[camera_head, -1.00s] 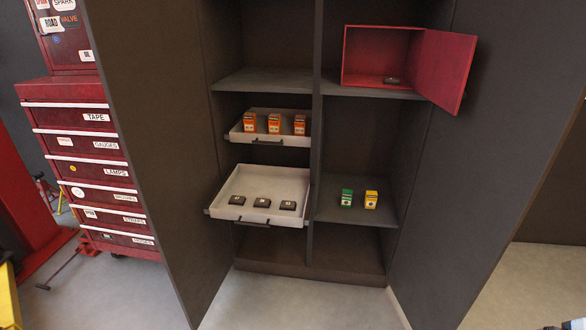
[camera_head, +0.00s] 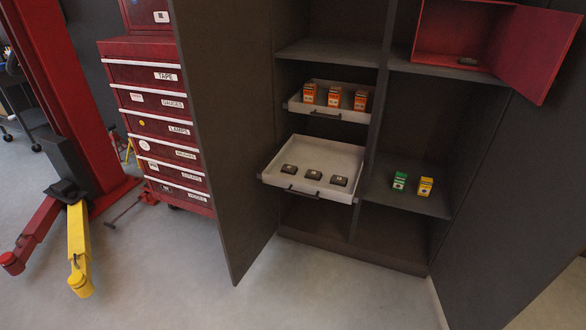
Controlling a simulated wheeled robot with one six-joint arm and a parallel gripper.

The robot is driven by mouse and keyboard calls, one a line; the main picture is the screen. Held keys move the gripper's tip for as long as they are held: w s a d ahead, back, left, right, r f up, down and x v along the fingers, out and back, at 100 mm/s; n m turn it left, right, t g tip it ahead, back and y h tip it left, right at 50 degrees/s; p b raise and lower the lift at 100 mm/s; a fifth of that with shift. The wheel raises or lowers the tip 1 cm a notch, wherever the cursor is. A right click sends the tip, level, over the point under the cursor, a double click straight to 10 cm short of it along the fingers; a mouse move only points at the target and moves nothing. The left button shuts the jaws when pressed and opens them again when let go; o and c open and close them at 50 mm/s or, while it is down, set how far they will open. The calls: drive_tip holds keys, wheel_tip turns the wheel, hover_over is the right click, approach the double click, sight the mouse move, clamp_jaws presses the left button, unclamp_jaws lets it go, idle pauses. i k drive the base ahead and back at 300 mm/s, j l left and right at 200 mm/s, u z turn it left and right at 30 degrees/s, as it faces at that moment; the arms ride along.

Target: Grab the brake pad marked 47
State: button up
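Three small dark brake pads lie in a row in the pulled-out lower white tray: a left one (camera_head: 289,169), a middle one (camera_head: 313,174) and a right one (camera_head: 339,180). Each has a small pale mark on top, too small to read, so I cannot tell which is 47. Another small dark piece (camera_head: 467,61) lies inside the open red box at the upper right; its mark cannot be read either. My gripper does not show in this view.
The lower tray (camera_head: 345,151) and upper tray (camera_head: 295,106), holding orange boxes (camera_head: 334,97), stick out of the dark cabinet. Its doors (camera_head: 222,130) stand open. Green (camera_head: 399,181) and yellow (camera_head: 425,187) boxes sit on the right shelf. The red box (camera_head: 440,30) has an open door. Floor (camera_head: 180,275) in front is clear.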

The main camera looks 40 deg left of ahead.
sight(288, 168)
drive_tip(key=u, duration=1.5)
drive_tip(key=i+l+z, duration=0.15)
drive_tip(key=i, duration=0.4)
drive_tip(key=i+l+z, duration=0.15)
drive_tip(key=i, duration=0.4)
drive_tip(key=l, duration=0.1)
